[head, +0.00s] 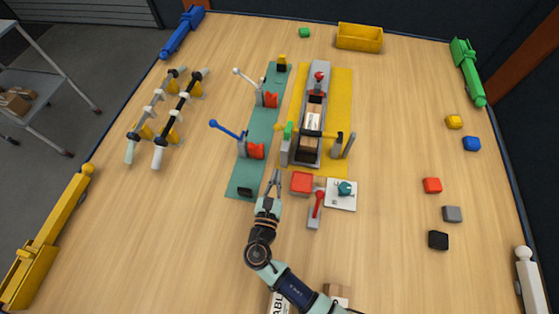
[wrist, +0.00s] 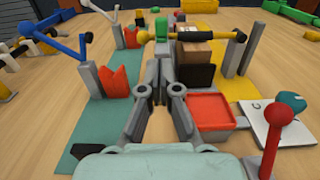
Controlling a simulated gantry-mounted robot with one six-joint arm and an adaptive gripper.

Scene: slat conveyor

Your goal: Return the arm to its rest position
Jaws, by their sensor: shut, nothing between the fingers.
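My gripper (head: 276,178) is shut and empty. It is above the table near the front end of the green mat, left of the red square pad. In the wrist view my gripper (wrist: 160,72) points toward the near end of the small grey conveyor. The conveyor (head: 319,68) stands on a yellow mat and carries brown boxes (head: 312,122). My arm reaches in from the bottom of the head view, bent at the elbow.
Blue-handled (head: 228,130) and white-handled (head: 246,78) levers stand on the green mat (head: 263,130). A red lever (head: 317,205), red pad (head: 302,183) and teal knob (head: 345,188) are right of my gripper. Loose coloured blocks (head: 432,185) lie farther right.

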